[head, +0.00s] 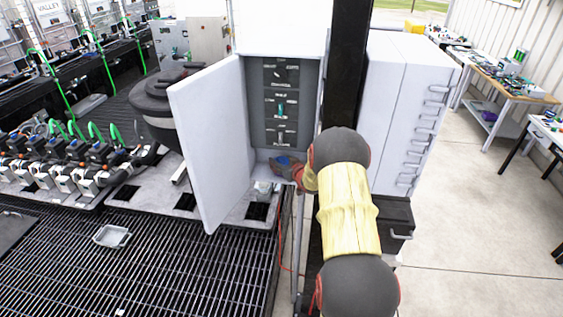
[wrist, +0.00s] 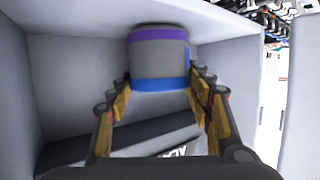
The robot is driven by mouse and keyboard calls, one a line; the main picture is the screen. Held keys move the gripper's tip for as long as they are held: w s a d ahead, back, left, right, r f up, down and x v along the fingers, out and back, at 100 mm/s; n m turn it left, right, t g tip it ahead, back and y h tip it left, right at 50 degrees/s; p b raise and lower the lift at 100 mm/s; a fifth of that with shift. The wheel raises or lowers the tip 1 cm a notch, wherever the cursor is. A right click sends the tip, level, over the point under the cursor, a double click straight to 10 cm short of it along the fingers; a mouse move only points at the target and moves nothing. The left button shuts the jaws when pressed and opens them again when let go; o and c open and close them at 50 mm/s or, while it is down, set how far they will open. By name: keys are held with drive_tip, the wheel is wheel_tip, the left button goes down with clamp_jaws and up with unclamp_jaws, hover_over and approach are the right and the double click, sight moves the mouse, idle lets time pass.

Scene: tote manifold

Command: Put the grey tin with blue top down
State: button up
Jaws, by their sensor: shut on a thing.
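The grey tin (wrist: 160,58) is between the fingers of my gripper (wrist: 161,85) in the wrist view. It has a purple band at its upper end in that picture and a blue band at its lower end. The gripper is shut on it from both sides. The tin's purple end is close to a pale cabinet surface (wrist: 85,22); I cannot tell whether they touch. In the head view the tin's blue top (head: 283,160) shows small at the bottom of the open grey cabinet (head: 257,125), partly hidden by my gripper.
The cabinet door (head: 207,140) stands open on the left. Inside, a grey panel (head: 281,75) with switches is above the gripper. A black post (head: 344,65) and a closed grey cabinet (head: 395,120) are close on the right. A small tray (head: 112,236) lies on the floor grating.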

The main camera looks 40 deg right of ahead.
drive_tip(key=shift+f, duration=0.2)
drive_tip(key=o, duration=1.2)
drive_tip(key=shift+r, duration=0.1)
